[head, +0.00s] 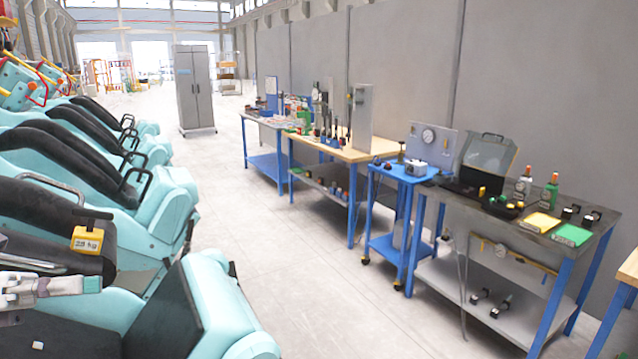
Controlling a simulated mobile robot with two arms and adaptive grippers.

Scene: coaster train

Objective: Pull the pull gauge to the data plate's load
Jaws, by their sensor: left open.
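A yellow-framed block (88,239) with a white face that appears to read "25 kg" is at the black padded restraint of the nearest teal coaster car. A dark bar (92,213) sits just above it. I cannot tell from this view whether this is the pull gauge or the data plate. My left gripper (80,277) is at the left edge, open and seen side-on, in front of and below the yellow block. It looks apart from the block. My right gripper is out of view.
Teal cars (160,215) with black restraints fill the left side. A clear concrete aisle (270,240) runs down the middle. A grey cabinet (194,90) stands farther back.

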